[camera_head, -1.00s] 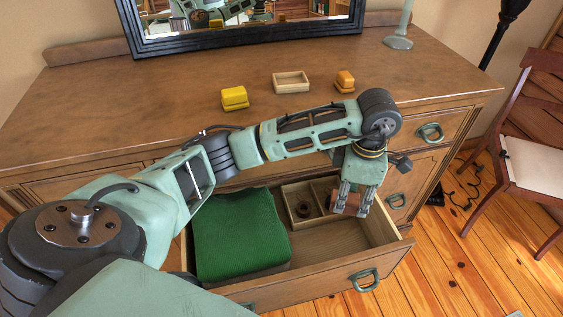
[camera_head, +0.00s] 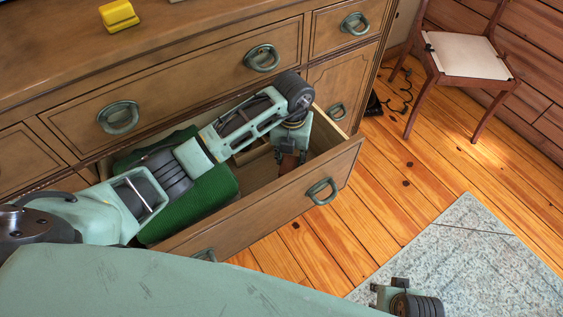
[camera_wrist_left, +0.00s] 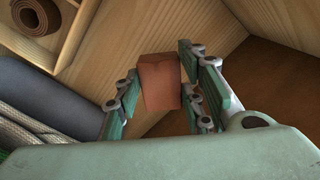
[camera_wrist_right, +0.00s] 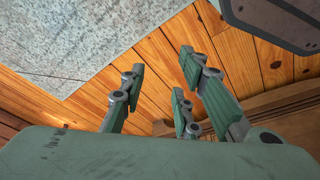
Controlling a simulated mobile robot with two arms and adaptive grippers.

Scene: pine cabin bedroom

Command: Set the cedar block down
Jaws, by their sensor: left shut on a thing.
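The cedar block (camera_wrist_left: 160,84) is a small reddish-brown block, seen between the fingers of my left gripper (camera_wrist_left: 165,92) in the left wrist view. The left gripper is shut on it. In the head view this gripper (camera_head: 289,153) points down into the right part of the open drawer (camera_head: 250,218), and the block is mostly hidden there. I cannot tell whether the block touches the drawer bottom. My right gripper (camera_wrist_right: 160,98) is open and empty in the right wrist view, away from the drawer, above the wooden floor.
A folded green cloth (camera_head: 205,203) fills the drawer's left part. A wooden divider (camera_wrist_left: 72,38) holds a rolled brown item (camera_wrist_left: 37,14). A yellow block (camera_head: 118,15) is on the dresser top (camera_head: 185,30). A chair (camera_head: 465,58) and a rug (camera_head: 465,260) are at the right.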

